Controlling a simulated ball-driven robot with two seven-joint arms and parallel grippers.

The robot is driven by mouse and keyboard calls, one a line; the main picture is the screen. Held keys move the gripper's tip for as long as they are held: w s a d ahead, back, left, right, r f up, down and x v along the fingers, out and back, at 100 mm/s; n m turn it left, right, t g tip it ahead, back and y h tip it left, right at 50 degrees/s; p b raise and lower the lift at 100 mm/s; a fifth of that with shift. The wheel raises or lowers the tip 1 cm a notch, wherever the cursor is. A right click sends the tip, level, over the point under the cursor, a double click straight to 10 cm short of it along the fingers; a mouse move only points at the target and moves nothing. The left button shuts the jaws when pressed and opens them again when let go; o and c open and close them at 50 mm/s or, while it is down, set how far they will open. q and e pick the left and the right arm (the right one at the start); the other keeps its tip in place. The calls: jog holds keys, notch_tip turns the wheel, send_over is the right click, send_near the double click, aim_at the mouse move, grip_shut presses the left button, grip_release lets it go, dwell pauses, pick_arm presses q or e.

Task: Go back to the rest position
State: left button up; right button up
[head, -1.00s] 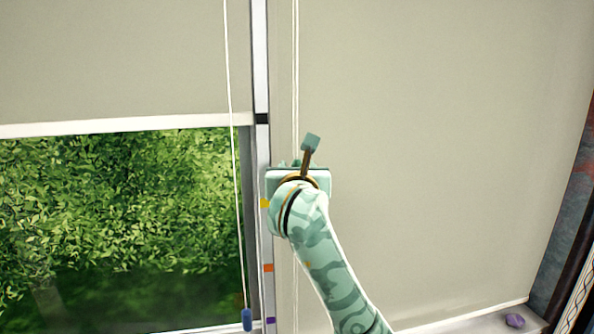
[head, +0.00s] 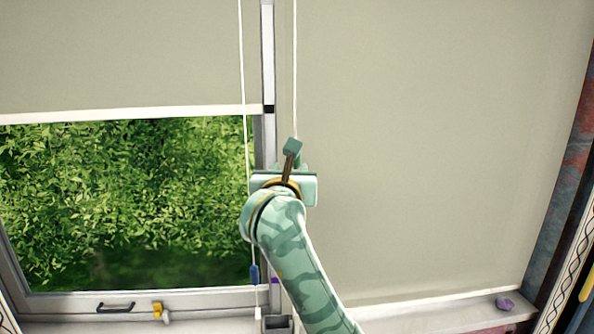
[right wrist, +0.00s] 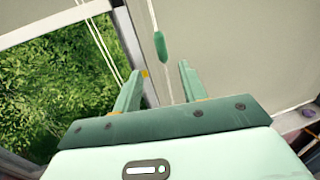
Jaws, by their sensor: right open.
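My right gripper (head: 292,148) is raised in front of the window's middle post in the head view, its arm rising from the bottom. In the right wrist view my right gripper (right wrist: 158,68) has its two fingers apart, with nothing held between them. A green cord pull (right wrist: 160,46) hangs beyond the fingertips there, apart from both fingers. My left gripper is not in view.
The left blind (head: 120,55) is partly raised above greenery; the right blind (head: 430,150) is down. A blue cord pull (head: 254,274) hangs close left of my arm. A purple lump (head: 504,304) lies on the sill (head: 440,313). A window handle (head: 115,307) is at lower left.

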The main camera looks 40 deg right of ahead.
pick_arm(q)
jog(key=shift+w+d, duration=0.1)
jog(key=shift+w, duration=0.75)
